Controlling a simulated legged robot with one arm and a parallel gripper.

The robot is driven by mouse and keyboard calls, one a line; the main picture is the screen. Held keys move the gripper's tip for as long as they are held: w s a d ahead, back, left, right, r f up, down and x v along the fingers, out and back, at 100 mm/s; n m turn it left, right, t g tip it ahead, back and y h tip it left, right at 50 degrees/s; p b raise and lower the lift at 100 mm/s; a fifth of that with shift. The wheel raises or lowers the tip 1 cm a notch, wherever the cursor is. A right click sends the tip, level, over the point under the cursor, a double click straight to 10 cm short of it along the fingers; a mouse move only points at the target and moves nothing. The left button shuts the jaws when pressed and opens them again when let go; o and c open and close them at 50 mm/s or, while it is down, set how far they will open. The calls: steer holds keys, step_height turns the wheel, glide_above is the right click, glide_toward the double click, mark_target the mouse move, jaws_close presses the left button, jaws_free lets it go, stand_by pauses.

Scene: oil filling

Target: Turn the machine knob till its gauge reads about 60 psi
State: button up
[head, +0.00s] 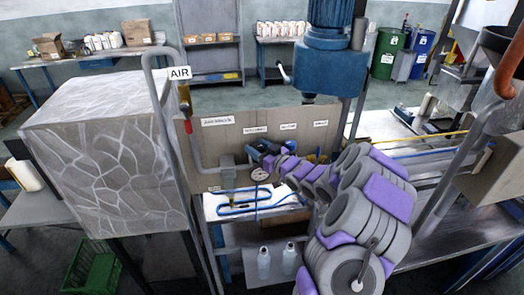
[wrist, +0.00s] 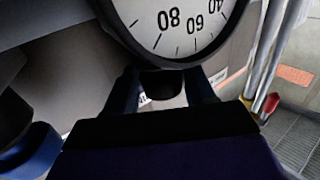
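The machine's round white gauge (wrist: 185,25) fills the top of the wrist view, with the numbers 80, 60 and 40 showing upside down. Its needle is not visible there. The gauge also shows in the head view (head: 259,175), too small to read. My gripper (wrist: 164,82) has two dark blue fingers spread apart just below the gauge. A short black part (wrist: 162,86), perhaps the knob, shows between them with gaps at its sides; contact cannot be told. In the head view my grey and purple arm reaches to the panel and hides part of it.
The labelled panel (head: 200,148) stands behind, with a grey pipe under the AIR sign (head: 180,73). Blue tubing (head: 240,208) lies on a white board beneath the gauge. A blue motor (head: 331,62) hangs above the arm. Two clear bottles (head: 264,262) stand on the lower shelf.

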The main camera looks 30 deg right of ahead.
steer(key=b+v, duration=0.1)
steer(key=v, duration=1.6)
steer(key=shift+d, duration=0.15)
